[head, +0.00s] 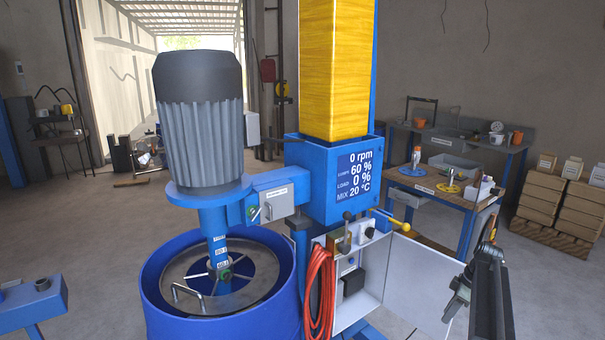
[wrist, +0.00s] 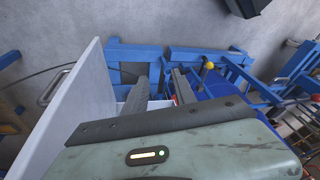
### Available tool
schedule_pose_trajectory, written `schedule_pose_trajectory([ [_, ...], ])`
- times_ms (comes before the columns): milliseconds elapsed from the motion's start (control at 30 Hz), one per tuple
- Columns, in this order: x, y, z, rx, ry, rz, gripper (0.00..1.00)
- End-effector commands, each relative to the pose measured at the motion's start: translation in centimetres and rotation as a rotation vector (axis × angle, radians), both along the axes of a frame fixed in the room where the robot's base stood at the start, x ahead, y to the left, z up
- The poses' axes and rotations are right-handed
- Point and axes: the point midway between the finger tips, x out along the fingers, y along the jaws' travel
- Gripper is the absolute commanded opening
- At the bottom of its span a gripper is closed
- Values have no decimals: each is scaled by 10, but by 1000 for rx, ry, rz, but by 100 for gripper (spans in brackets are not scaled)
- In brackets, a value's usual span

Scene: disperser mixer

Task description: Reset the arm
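My gripper (wrist: 161,88) shows in the wrist view with its two grey fingers apart and nothing seen between them. In the head view my arm (head: 489,295) stands at the lower right, to the right of the open white cabinet door (head: 424,284). The door also shows at the left of the wrist view (wrist: 72,110), beside my gripper and apart from the fingers. The blue disperser mixer has a grey motor (head: 200,115) above a blue drum (head: 165,285). Its display (head: 360,175) reads 0 rpm, 60 %, load 0 %, mix 20 °C.
Red hose (head: 319,290) hangs at the open cabinet. A yellow-knobbed lever (head: 392,221) sticks out above it. A workbench (head: 465,200) with small items stands behind at right, beside stacked crates (head: 560,205). Open floor (head: 80,220) lies at left.

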Motion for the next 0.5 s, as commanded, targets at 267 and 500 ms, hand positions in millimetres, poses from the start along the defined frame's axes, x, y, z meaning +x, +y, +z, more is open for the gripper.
schedule_pose_trajectory([
  [267,-42,188,13,-105,147,-329,32],
  [500,-121,333,25,-225,191,-746,32],
])
